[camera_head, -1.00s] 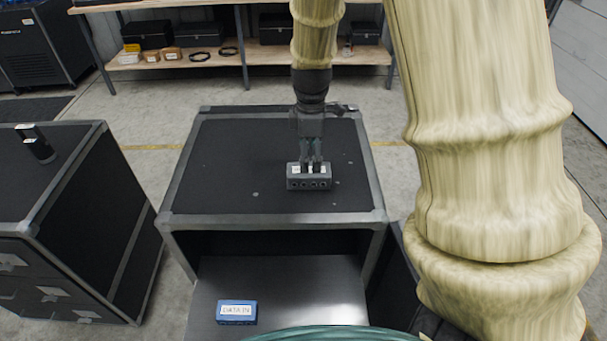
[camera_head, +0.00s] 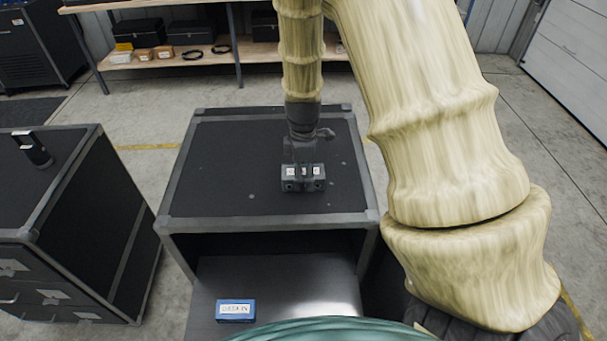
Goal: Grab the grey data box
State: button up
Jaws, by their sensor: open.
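The grey data box (camera_head: 290,186) sits on the black top of the middle case (camera_head: 225,175), right of its centre. It is a small block with white label patches on top and round ports on its front face. My gripper (camera_head: 303,172) points down at the box from above, its fingers over the box's top and back. The fingers are small and dark here. I cannot tell whether they touch the box. The arm hides part of the case top behind the box.
A blue box with a white label (camera_head: 236,311) lies on the lower shelf in front of the case. Another black case (camera_head: 50,200) stands at the left with a dark upright item (camera_head: 33,150) on it. A wooden shelf (camera_head: 190,53) with several boxes stands behind.

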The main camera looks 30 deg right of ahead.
jog(key=shift+f, duration=0.45)
jog(key=c, duration=1.5)
jog(key=shift+r, duration=0.1)
jog(key=shift+c, duration=0.2)
